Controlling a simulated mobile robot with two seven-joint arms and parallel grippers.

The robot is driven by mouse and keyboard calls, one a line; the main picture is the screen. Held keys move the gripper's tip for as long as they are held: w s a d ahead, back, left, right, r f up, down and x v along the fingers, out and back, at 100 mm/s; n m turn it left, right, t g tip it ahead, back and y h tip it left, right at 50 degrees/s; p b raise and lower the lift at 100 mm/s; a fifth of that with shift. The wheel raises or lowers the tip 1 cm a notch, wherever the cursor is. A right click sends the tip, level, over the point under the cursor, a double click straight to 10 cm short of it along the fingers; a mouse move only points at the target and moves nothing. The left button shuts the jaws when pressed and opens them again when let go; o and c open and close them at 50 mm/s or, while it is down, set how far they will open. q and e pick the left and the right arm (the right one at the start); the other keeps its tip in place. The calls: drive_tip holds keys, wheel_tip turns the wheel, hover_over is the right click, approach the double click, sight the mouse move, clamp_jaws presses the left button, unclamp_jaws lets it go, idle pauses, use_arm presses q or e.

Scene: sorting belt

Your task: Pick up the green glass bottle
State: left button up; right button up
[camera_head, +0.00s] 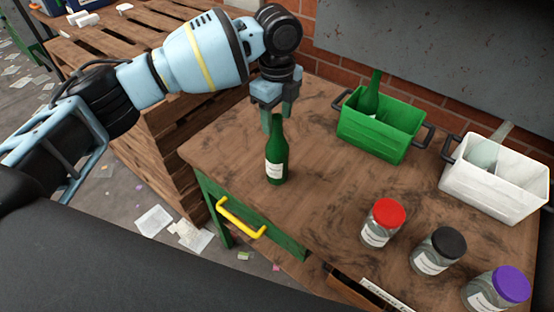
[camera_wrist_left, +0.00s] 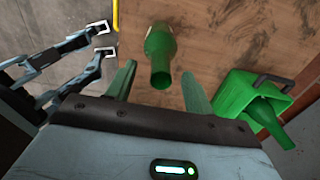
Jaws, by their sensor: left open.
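A green glass bottle (camera_head: 276,158) with a white label stands upright on the wooden table near its left front edge. My left gripper (camera_head: 278,117) is open, its fingers pointing down around the level of the bottle's neck, just behind or beside it. In the left wrist view the bottle (camera_wrist_left: 160,52) appears neck-first, ahead of and between the open fingers (camera_wrist_left: 158,85), with no finger clearly touching it. A second green bottle (camera_head: 370,95) stands in the green bin (camera_head: 368,141).
A white bin (camera_head: 488,190) holding a clear bottle stands right of the green bin. Jars with red (camera_head: 389,213), black (camera_head: 448,242) and purple (camera_head: 511,283) lids line the front right. A yellow handle (camera_head: 241,217) is on the table's front. A wooden crate (camera_head: 165,150) stands left.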

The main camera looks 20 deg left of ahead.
sight(277, 150)
use_arm(q)
drive_tip(key=shift+f, duration=1.55)
clamp_jaws()
